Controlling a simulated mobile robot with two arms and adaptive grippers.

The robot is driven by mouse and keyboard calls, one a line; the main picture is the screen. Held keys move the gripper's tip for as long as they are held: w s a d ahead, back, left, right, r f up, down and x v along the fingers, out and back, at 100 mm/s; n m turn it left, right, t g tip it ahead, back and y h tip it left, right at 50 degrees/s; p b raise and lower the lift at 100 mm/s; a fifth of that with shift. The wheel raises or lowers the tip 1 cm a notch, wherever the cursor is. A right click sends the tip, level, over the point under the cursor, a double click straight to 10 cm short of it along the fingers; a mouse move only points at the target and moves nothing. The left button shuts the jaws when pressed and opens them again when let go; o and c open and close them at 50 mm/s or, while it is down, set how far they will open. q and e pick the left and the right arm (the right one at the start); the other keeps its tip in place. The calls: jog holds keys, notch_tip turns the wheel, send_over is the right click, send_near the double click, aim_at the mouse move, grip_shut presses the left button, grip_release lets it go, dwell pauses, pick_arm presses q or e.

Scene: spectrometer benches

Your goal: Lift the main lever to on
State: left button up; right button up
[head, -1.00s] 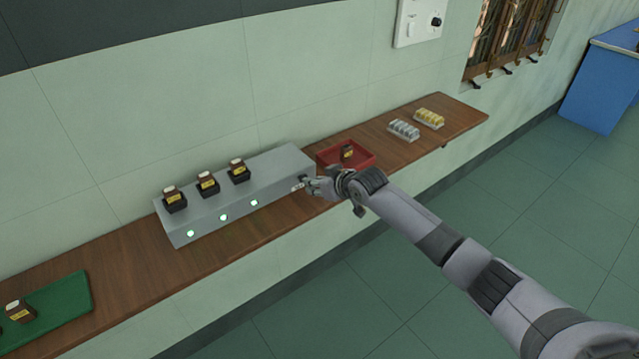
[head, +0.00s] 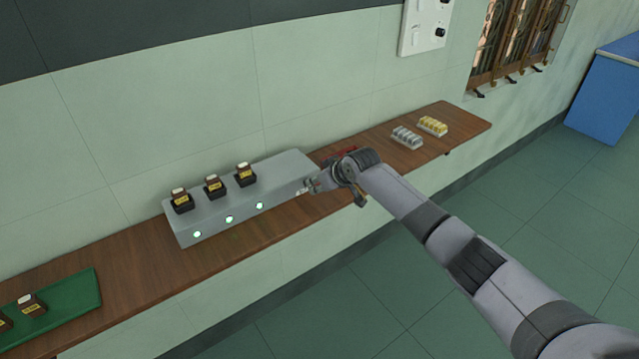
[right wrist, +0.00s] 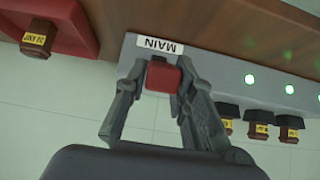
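The grey spectrometer box (head: 270,172) sits on the wooden bench. In the right wrist view its MAIN label (right wrist: 159,45) appears upside down, with the red main lever (right wrist: 163,76) beside it. My right gripper (right wrist: 161,72) has one finger on each side of the lever and looks closed against it. In the head view my right gripper (head: 309,186) is at the box's right front end and hides the lever, so I cannot tell the lever's angle there. My left gripper is not in view.
Several green lights (head: 229,219) glow on the box front; brown bottles (head: 213,185) stand in black holders on top. A red tray (right wrist: 75,27) holding a bottle (right wrist: 38,37) is beside the box. A green mat (head: 70,298) lies left; sample racks (head: 407,138) stand right.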

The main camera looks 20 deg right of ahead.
jog(key=o, duration=0.4)
jog(key=v, duration=1.2)
jog(key=shift+f, duration=0.15)
